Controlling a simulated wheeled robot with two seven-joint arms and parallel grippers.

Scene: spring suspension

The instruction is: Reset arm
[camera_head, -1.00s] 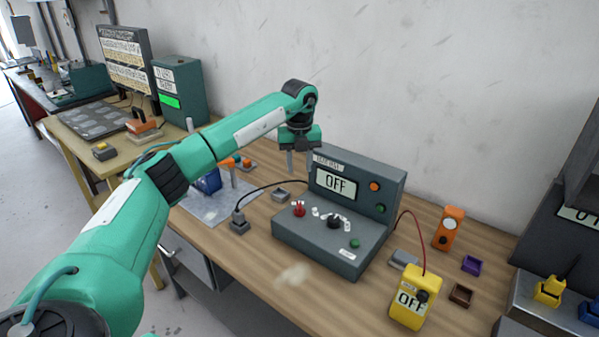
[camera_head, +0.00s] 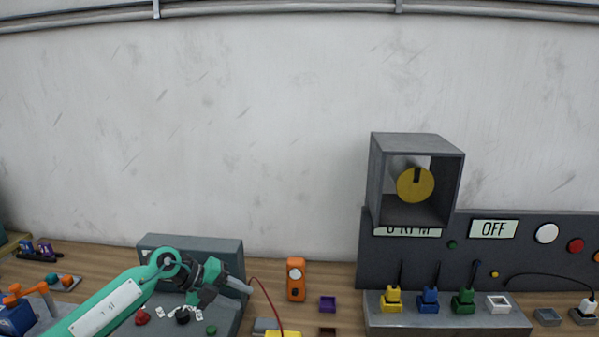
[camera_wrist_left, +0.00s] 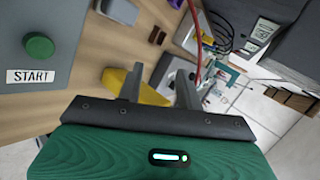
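My left arm enters the head view from the lower left. Its left gripper (camera_head: 240,285) hangs over the grey console (camera_head: 190,246), which carries a red knob, a black dial and a green button (camera_head: 211,330). In the left wrist view the two fingers of the left gripper (camera_wrist_left: 158,90) stand apart with nothing between them. The yellow meter (camera_wrist_left: 150,90) lies beyond the fingers. The green START button (camera_wrist_left: 39,47) is at the left. My right gripper is not in view.
A grey rack (camera_head: 440,325) holds yellow, blue and green plugs (camera_head: 463,303). Behind it is a dark panel (camera_head: 370,270) with an open box (camera_head: 419,140) holding a yellow disc.

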